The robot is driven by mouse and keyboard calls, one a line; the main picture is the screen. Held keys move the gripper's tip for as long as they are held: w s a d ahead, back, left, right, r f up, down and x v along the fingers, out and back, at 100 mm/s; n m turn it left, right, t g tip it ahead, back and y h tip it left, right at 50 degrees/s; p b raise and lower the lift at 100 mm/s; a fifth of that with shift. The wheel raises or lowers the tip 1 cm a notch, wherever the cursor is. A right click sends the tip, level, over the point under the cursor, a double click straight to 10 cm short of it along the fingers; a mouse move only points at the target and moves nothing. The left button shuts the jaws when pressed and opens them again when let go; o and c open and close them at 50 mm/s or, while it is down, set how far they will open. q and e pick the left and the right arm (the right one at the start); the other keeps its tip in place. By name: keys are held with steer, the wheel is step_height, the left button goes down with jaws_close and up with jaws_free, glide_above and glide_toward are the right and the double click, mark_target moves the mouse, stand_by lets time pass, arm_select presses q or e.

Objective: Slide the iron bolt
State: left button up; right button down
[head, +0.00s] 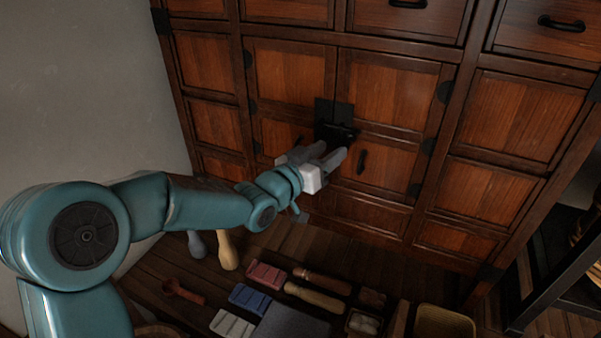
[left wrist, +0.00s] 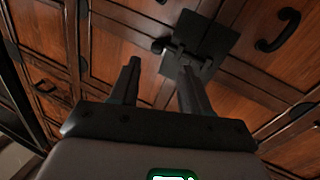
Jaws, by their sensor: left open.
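The black iron bolt (head: 337,131) sits on a dark plate across the seam of the two middle doors of a wooden cabinet (head: 392,91). In the left wrist view the bolt (left wrist: 184,52) and its square plate (left wrist: 212,42) lie just beyond the fingers, near the right one. My left gripper (head: 331,156) is open and empty, its fingers pointing at the cabinet just below the bolt. In the left wrist view its two fingers (left wrist: 160,85) stand apart with nothing between them. Whether a finger touches the bolt I cannot tell. My right gripper is not in view.
A dark pull handle (head: 362,161) is on the right door, close to my gripper. Below are colored blocks (head: 250,298), wooden rollers (head: 315,300), a red scoop (head: 183,292) and a basket (head: 444,322). A dark rack (head: 560,285) stands at right.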

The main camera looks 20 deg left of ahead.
arm_select(q)
steer(key=v, duration=1)
steer(key=shift+b, duration=0.45)
steer(key=shift+a, duration=0.15)
steer(key=s+d+f+n+g+p, duration=0.1)
steer(key=d+f+g+p, duration=0.2)
steer(key=f, duration=0.6)
steer(key=s+d+f+n+g+p, duration=0.1)
steer(key=d+f+n+g+p, duration=0.2)
steer(key=f, duration=0.7)
steer(key=s+d+f+g+y+p, duration=0.1)
steer(key=s+f+g, duration=0.4)
steer(key=s+f, duration=0.3)
steer(key=s+d+f+g+p, duration=0.2)
steer(key=s+f+g, duration=0.3)
steer(key=s, duration=0.9)
step_height(320, 180, down, 3)
steer(key=shift+s+f+g+y, duration=0.1)
steer(key=shift+s+g+y, duration=0.2)
steer(key=shift+y, duration=0.1)
